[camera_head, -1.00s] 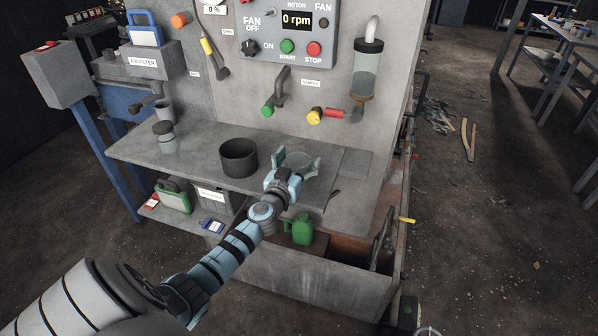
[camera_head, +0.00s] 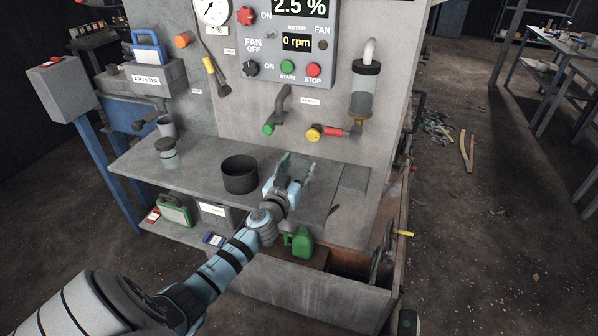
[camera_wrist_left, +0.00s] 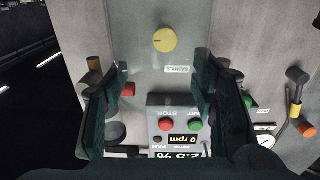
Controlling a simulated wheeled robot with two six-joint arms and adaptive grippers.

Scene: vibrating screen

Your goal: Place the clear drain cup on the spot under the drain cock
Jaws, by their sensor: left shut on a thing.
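The drain cock (camera_head: 354,130), with a red handle, is under the clear bowl (camera_head: 362,95) on the panel. My right gripper is not in view.
A dark round pot (camera_head: 240,178) stands just left of the gripper. A lidded jar (camera_head: 167,152) is farther left on the shelf. A flat darker plate (camera_head: 353,180) lies at the right, below the drain cock, and looks bare. A green can (camera_head: 300,243) is below.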

